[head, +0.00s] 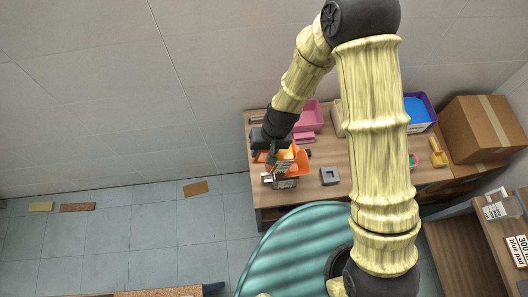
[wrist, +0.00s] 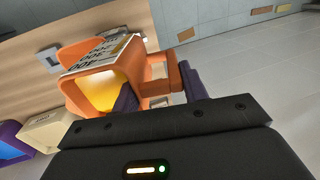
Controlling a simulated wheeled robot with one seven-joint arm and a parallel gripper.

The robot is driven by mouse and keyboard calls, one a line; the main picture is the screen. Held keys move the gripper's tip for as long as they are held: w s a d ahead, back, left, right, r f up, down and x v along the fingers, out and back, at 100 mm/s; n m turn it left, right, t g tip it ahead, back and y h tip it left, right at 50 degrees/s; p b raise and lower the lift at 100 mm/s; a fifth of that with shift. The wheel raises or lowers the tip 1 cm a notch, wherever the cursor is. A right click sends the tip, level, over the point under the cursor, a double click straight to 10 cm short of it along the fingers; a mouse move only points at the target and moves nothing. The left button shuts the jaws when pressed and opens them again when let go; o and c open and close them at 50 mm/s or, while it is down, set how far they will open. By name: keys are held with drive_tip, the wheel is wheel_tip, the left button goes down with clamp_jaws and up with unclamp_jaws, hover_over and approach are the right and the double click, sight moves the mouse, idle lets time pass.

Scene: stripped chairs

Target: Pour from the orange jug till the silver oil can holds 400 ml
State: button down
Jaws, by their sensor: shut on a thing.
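The orange jug (head: 299,163) is at the left part of the workbench, above or against the silver oil can (head: 286,183). My gripper (head: 271,153) is at the jug. In the wrist view my gripper (wrist: 160,92) is shut on the handle of the orange jug (wrist: 70,92). The jug looks tilted, its open mouth showing yellow-orange liquid inside. A white label with black figures, including 200 and 400, is on its side. The can is mostly hidden by the jug, and its level cannot be read. I cannot tell whether liquid is flowing.
On the workbench (head: 338,205) are a pink bin (head: 309,113), a grey square block (head: 329,176), a purple-rimmed blue bin (head: 418,108), a yellow object (head: 438,154) and a cardboard box (head: 485,130). A teal ribbed round chair (head: 290,255) stands in front. Floor on the left is mostly clear.

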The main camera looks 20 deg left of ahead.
drive_tip(key=shift+r+y+b, duration=0.3)
drive_tip(key=shift+r+b, duration=0.1)
drive_tip(key=shift+b, duration=0.1)
drive_tip(key=shift+g, duration=0.3)
drive_tip(key=shift+d+r+y+b, duration=0.1)
drive_tip(key=shift+r+y+b, duration=0.05)
drive_tip(key=shift+y+b, duration=0.3)
drive_tip(key=shift+r, duration=0.25)
drive_tip(key=shift+w+d+g+y+b, duration=0.1)
drive_tip(key=shift+g+y+b, duration=0.35)
drive_tip(key=shift+b, duration=0.2)
drive_tip(key=shift+r, duration=0.25)
drive_tip(key=shift+w+d+r+g+y+b, duration=0.2)
drive_tip(key=shift+g+y+b, duration=0.1)
drive_tip(key=shift+y, duration=0.2)
drive_tip(key=shift+w+d+r+g+y+b, duration=0.15)
drive_tip(key=shift+r+g+y+b, duration=0.1)
drive_tip(key=shift+y, duration=0.25)
idle(1.3)
drive_tip(key=shift+w+d+g+y+b, duration=0.3)
drive_tip(key=shift+d+g+y+b, duration=0.3)
drive_tip(key=shift+y, duration=0.6)
idle(2.1)
